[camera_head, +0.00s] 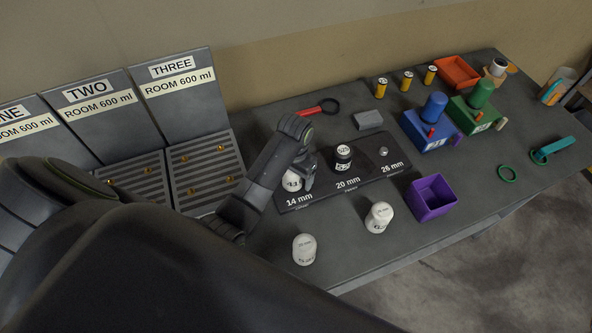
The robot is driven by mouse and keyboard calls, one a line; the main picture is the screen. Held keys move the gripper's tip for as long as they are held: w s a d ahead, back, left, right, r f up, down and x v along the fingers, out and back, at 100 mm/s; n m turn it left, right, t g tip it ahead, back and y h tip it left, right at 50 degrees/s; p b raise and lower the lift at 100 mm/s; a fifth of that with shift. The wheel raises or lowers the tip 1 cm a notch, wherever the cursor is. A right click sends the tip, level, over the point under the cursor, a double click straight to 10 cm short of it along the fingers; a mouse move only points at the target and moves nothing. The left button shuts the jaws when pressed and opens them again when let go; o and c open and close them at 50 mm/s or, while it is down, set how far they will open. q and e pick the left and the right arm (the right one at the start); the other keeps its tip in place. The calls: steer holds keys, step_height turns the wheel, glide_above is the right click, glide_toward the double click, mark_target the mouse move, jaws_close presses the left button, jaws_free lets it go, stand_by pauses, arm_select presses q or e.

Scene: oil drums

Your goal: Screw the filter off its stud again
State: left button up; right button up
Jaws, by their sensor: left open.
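A black plate marked 14 mm, 20 mm and 26 mm (372,166) lies on the bench. A white filter (291,181) stands at the 14 mm place, partly hidden by my left gripper. A black filter with a white label (343,157) stands upright at the 20 mm place. At the 26 mm place a bare metal stud (384,151) shows. My left gripper (304,180) is open at the white filter on the 14 mm place; whether its fingers touch the filter I cannot tell. My right gripper is not in view.
Two loose white filters, one (379,217) and another (304,249), stand in front of the plate. A purple box (431,198) is to the right. A grey block (368,120) and a red-handled tool (317,108) lie behind. Blue (429,131) and green (478,114) drum stands fill the back right.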

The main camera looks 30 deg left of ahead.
arm_select(q)
steer(key=shift+s, duration=0.1)
steer(key=shift+c, duration=0.3)
steer(key=c, duration=1.1)
steer(key=n, duration=0.5)
steer(key=shift+a, duration=0.1)
steer(key=shift+c, duration=0.2)
steer(key=shift+n, duration=0.7)
steer(key=n, duration=0.4)
steer(key=shift+a+r, duration=0.1)
steer(key=shift+n, duration=1.1)
